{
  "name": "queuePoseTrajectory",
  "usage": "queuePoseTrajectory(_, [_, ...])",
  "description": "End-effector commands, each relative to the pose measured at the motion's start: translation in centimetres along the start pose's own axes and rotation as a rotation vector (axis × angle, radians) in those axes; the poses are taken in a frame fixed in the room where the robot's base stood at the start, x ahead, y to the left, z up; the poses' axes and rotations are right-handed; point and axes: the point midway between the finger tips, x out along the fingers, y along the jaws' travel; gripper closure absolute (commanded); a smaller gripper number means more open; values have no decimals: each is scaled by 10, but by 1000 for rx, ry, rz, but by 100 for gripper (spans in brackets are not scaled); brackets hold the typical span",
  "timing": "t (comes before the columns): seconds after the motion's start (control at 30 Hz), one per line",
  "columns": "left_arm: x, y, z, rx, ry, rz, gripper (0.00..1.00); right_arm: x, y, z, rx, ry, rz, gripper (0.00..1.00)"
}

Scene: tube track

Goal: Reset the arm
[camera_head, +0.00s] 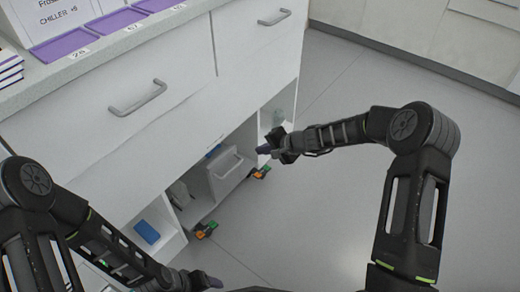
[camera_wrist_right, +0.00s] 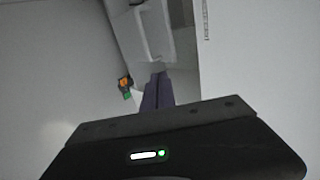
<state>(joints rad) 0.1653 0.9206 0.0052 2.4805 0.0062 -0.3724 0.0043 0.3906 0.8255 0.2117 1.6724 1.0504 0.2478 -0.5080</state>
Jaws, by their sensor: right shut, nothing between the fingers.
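My right gripper (camera_head: 264,149) reaches in from the right in the head view, in front of the open lower part of the white cabinet. Its fingers are together with nothing between them; they also show in the right wrist view (camera_wrist_right: 157,90). My left arm comes in at the lower left, and my left gripper (camera_head: 212,281) is at the bottom edge of the head view. Its fingers are small and partly cut off, so I cannot tell whether they are open.
The white cabinet (camera_head: 120,135) has drawers with bar handles (camera_head: 138,98). Purple trays (camera_head: 65,45) lie on its counter. A white bin on castors (camera_head: 228,172) stands in the lower opening, and a blue box (camera_head: 147,232) lies on a lower shelf. Grey floor (camera_head: 290,215) is clear on the right.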

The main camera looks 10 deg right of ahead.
Motion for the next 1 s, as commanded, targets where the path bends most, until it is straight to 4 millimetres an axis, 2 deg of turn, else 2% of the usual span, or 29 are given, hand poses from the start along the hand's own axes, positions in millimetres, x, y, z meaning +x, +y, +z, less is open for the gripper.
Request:
queuePoseTrajectory(0.43, [0, 0, 0, 0, 0, 0, 28, 0, 2, -3, 25, 10, 6, 100])
queuePoseTrajectory(0.47, [0, 0, 0, 0, 0, 0, 28, 0, 4, -5, 33, 21, 15, 100])
queuePoseTrajectory(0.57, [0, 0, 0, 0, 0, 0, 28, 2, 31, 1, 26, 44, 87, 100])
queuePoseTrajectory(0.67, [0, 0, 0, 0, 0, 0, 28, 4, 76, 23, -15, 47, 190, 100])
queuePoseTrajectory(0.77, [0, 0, 0, 0, 0, 0, 28, 2, 130, 65, -102, 26, 304, 100])
queuePoseTrajectory(0.8, [0, 0, 0, 0, 0, 0, 28, -1, 151, 87, -150, 8, 343, 100])
queuePoseTrajectory(0.9, [0, 0, 0, 0, 0, 0, 28, -13, 194, 141, -278, -48, 405, 100])
queuePoseTrajectory(1.0, [0, 0, 0, 0, 0, 0, 28, -28, 223, 190, -387, -120, 426, 100])
